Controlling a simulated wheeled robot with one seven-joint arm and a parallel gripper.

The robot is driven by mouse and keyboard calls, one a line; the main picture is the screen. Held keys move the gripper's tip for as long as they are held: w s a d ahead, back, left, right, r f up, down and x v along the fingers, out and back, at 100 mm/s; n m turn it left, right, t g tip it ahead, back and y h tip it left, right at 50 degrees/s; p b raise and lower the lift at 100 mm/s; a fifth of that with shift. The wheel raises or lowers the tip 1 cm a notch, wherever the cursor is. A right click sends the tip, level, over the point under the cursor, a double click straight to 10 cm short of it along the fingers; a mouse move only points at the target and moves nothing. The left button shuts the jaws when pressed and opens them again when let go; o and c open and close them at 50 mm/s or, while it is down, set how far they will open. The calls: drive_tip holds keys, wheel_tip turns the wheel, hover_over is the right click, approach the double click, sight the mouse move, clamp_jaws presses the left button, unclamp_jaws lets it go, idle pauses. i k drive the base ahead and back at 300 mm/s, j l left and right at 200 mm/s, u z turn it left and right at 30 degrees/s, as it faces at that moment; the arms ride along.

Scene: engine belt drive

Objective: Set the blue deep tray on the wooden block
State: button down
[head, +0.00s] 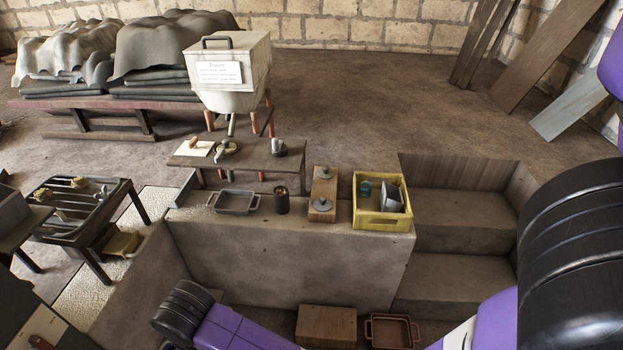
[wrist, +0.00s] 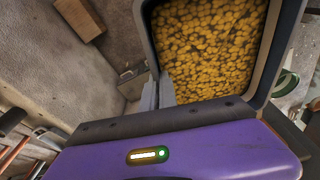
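A deep blue-grey tray (wrist: 282,52) filled with yellow lumps fills the upper right of the wrist view. My gripper (wrist: 158,88) has its grey fingers together at the tray's left wall, near the corner, and appears shut on it. The part of the wall between the fingers is hidden. I cannot make out the gripper or this tray in the head view. The wooden block (head: 326,326) sits on the low floor at the bottom of the head view, with its top bare. It also shows at the upper left of the wrist view (wrist: 78,18), apart from the tray.
A brown tray (head: 392,331) lies right of the block. Behind, a stone ledge (head: 285,262) carries a shallow grey tray (head: 236,202), a dark cup (head: 281,200), a board with lids (head: 323,190) and a yellow crate (head: 383,220). Steps (head: 455,222) rise at right.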

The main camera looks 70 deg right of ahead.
sight(333, 322)
drive_tip(key=k+l+z, duration=0.55)
drive_tip(key=k+l, duration=0.15)
drive_tip(key=k+l+z, duration=0.3)
drive_tip(key=l, duration=0.25)
drive_tip(key=l+z, duration=0.25)
drive_tip(key=l, duration=0.3)
drive_tip(key=i+l+z, duration=0.1)
drive_tip(key=l+z, duration=0.2)
drive_tip(key=l, duration=0.3)
